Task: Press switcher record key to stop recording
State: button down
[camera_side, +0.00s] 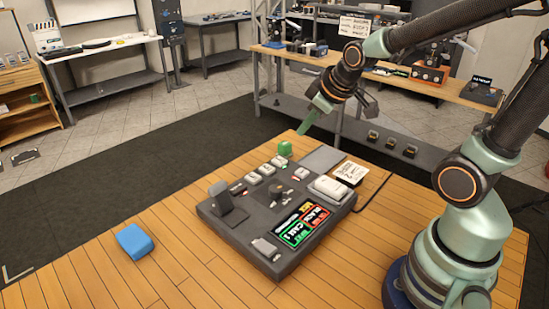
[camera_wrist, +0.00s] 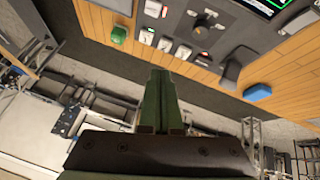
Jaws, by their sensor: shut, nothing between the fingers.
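The dark grey switcher (camera_side: 232,228) lies on the wooden table, with a lever, a round knob, several pale keys (camera_side: 267,169) and a lit screen (camera_side: 304,227) in red, green and yellow. A small red light (camera_wrist: 204,55) shows near the end of the key row in the wrist view. I cannot tell which key is the record key. My gripper (camera_side: 303,130) is shut and empty, its green fingers raised above the table's far edge, apart from the switcher. In the wrist view, my gripper (camera_wrist: 160,72) points toward the key row (camera_wrist: 165,44).
A green block (camera_side: 285,148) stands at the switcher's far edge, close to my fingers. A blue block (camera_side: 134,243) lies on the table at left. A paper card (camera_side: 350,172) and a cable lie at right. The wooden table (camera_side: 110,285) is clear at front left.

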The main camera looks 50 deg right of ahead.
jog(key=n+h, duration=0.1)
jog(key=n, duration=0.1)
send_over(305, 173)
notch_tip(305, 173, down, 5)
jog(key=shift+w+f, duration=0.1)
jog(key=shift+f, duration=4.4)
jog(key=shift+f, duration=0.1)
jog(key=shift+f, duration=0.35)
jog(key=shift+f, duration=0.4)
jog(key=shift+r, duration=0.85)
